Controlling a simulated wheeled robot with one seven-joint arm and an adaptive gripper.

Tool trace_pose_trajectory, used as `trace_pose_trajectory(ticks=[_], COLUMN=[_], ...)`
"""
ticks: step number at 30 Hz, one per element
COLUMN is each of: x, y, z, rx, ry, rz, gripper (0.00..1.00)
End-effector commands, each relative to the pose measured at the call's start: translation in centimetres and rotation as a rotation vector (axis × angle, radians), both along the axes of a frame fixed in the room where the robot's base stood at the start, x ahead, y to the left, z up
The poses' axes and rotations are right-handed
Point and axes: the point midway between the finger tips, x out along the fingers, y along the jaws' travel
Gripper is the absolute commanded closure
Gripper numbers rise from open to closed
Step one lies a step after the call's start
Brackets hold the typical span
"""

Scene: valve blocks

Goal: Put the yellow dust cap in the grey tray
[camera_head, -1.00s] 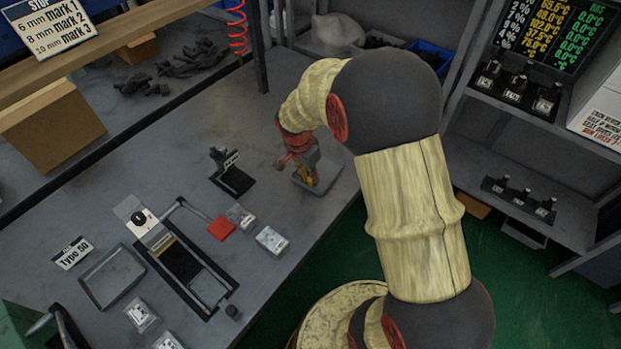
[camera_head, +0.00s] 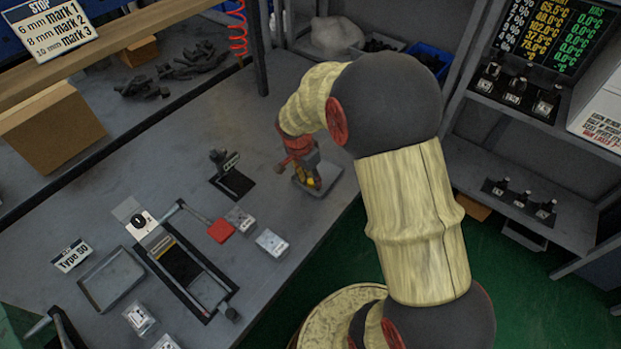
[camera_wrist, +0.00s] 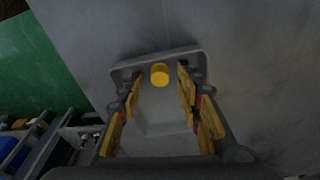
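The yellow dust cap (camera_wrist: 159,74) lies in the grey tray (camera_wrist: 165,118), near the tray's far wall in the wrist view. My gripper (camera_wrist: 161,88) is open above the tray, with its yellow-padded fingers on either side of the cap. A gap shows between the cap and each finger. In the head view my gripper (camera_head: 311,180) is low over the tray (camera_head: 332,174), which stands near the bench edge. My fingers partly hide the tray and cap there.
A black stand (camera_head: 232,178) is left of the tray. A fixture with a red-handled lever (camera_head: 221,230), several small packets and an empty dark tray (camera_head: 111,279) are at the lower left. Bare bench lies behind the tray; green floor lies beyond its right edge.

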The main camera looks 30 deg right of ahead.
Motion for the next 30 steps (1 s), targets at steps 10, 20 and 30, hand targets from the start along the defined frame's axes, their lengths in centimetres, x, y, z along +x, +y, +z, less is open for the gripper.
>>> trace_pose_trajectory(ticks=[10,20,30], x=[0.0,-0.2,-1.8], y=[0.9,2.1,4.1], z=[5.2,10.8,16.6], rx=[0.000,-0.001,0.006], ry=[-0.003,-0.002,-0.039], rz=[0.002,0.001,0.163], gripper=[0.65,0.65,0.65])
